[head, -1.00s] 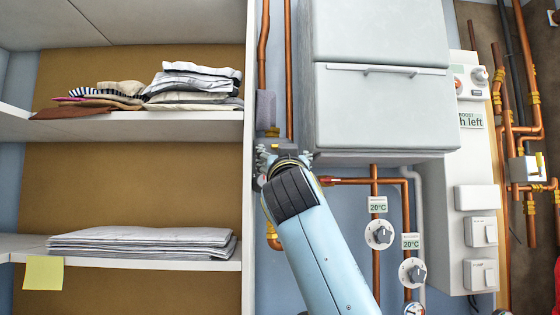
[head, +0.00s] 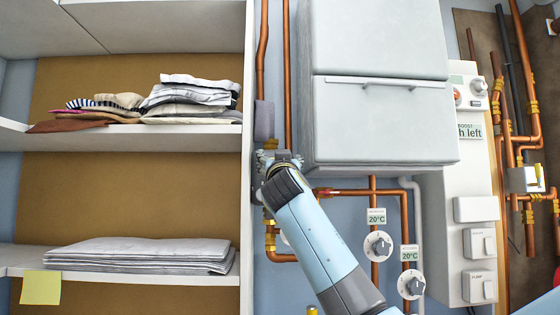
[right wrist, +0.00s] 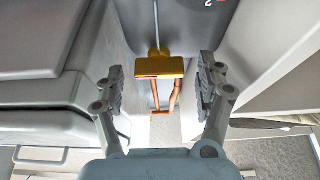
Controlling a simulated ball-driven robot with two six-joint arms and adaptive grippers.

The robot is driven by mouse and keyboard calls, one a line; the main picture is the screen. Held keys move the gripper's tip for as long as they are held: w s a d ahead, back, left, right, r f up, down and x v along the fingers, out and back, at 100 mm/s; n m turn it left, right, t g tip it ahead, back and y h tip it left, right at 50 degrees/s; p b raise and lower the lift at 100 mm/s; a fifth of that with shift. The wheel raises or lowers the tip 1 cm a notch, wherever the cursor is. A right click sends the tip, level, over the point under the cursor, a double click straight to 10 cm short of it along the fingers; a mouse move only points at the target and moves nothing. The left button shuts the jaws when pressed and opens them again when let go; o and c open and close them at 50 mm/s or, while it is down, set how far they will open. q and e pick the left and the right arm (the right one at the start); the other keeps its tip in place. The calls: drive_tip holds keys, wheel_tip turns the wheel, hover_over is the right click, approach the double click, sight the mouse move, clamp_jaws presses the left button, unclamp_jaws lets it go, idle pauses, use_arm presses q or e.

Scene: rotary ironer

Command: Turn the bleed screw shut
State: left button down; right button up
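My right gripper (head: 280,158) is up at the copper pipes, in the narrow gap between the shelving and the white boiler casing. In the right wrist view its two fingers are spread wide, with nothing between the pads. A brass block (right wrist: 159,68) lies ahead between the fingers, apart from both, with a thin grey rod above it. I cannot tell for sure whether this is the bleed screw's fitting. In the head view a brass fitting (head: 270,144) shows just beside the gripper, under a grey body (head: 264,119); the gripper hides the rest. My left gripper is not in view.
The shelf unit's side panel (head: 247,220) is close on the left, the boiler casing (head: 380,120) close on the right. Copper pipes (head: 374,210) with dials (head: 378,246) are below. Shelves hold folded laundry (head: 190,100). More pipes are far right.

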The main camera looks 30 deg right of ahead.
drive_tip(key=c, duration=1.1)
drive_tip(key=shift+o, duration=0.2)
drive_tip(key=n+y+p, duration=0.3)
drive_tip(key=n+p, duration=0.2)
drive_tip(key=n, duration=0.2)
drive_tip(key=n+g+y+p, duration=0.1)
drive_tip(key=n+y+p, duration=0.2)
drive_tip(key=n+p, duration=0.2)
drive_tip(key=n+y+p, duration=0.2)
drive_tip(key=n+p, duration=0.3)
drive_tip(key=n, duration=0.5)
drive_tip(key=shift+s+d+r+g+y, duration=0.1)
drive_tip(key=shift+g+y, duration=0.2)
drive_tip(key=shift+y, duration=0.1)
drive_tip(key=shift+n, duration=0.3)
drive_tip(key=o, duration=1.2)
drive_tip(key=shift+c, duration=0.2)
drive_tip(key=s+a, duration=0.2)
drive_tip(key=s, duration=0.9)
drive_tip(key=shift+s, duration=0.4)
